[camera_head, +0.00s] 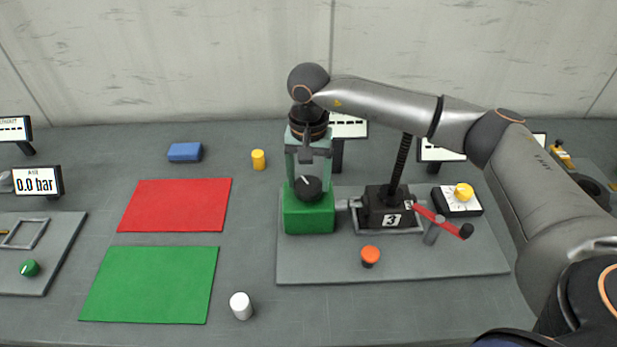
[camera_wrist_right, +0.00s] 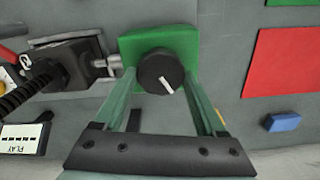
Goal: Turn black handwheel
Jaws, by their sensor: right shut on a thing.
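The black handwheel (camera_head: 307,190), a round knob with a white pointer line, is mounted on a green block (camera_head: 308,219) at the left end of the grey base plate. It also shows in the right wrist view (camera_wrist_right: 161,70), its white line slanting down to the right. My right gripper (camera_head: 309,178) comes from above, with one finger on each side of the handwheel, shut on it. In the right wrist view the teal fingers (camera_wrist_right: 160,82) flank the knob; their exact contact is partly hidden. My left gripper is not in view.
A black screw jack marked 3 (camera_head: 389,208) with a red crank (camera_head: 440,219) adjoins the green block. An orange button (camera_head: 370,255) and yellow knob (camera_head: 463,192) are nearby. Red (camera_head: 175,205) and green (camera_head: 150,284) mats lie left; a white cylinder (camera_head: 241,306) stands in front.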

